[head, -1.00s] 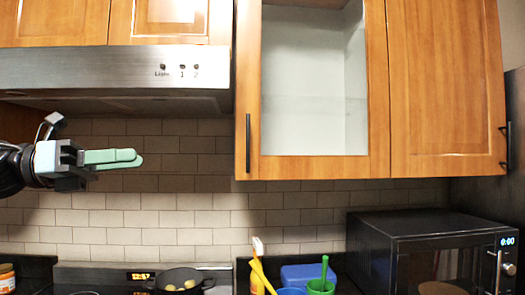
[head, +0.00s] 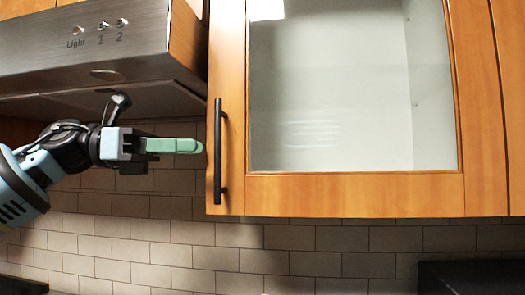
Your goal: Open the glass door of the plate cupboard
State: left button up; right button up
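The plate cupboard's glass door (head: 350,192) has an orange wooden frame around a large pane and looks closed. Its black vertical bar handle (head: 217,150) is on the left side of the frame. Through the glass I see a pale interior and faint white streaks; I cannot tell whether these are plates or reflections. My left gripper (head: 190,146) comes in from the left at the height of the handle. Its green fingertips point right and end just left of the handle in the picture. The fingers overlap from this side, so their opening is hidden. My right gripper is out of view.
A steel range hood (head: 95,45) with a light switch panel hangs above my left arm. A tiled wall (head: 290,262) runs below the cupboard. Another wooden cupboard door (head: 508,90) adjoins on the right. A dark appliance top (head: 470,275) shows at lower right.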

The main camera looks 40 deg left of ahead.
aim_at(229, 145)
pick_arm(q)
jog(key=shift+w, duration=0.25)
jog(key=shift+s+x, duration=0.2)
jog(key=shift+x, duration=3.5)
jog(key=shift+d+r, duration=0.1)
jog(key=shift+d, duration=0.05)
grip_shut()
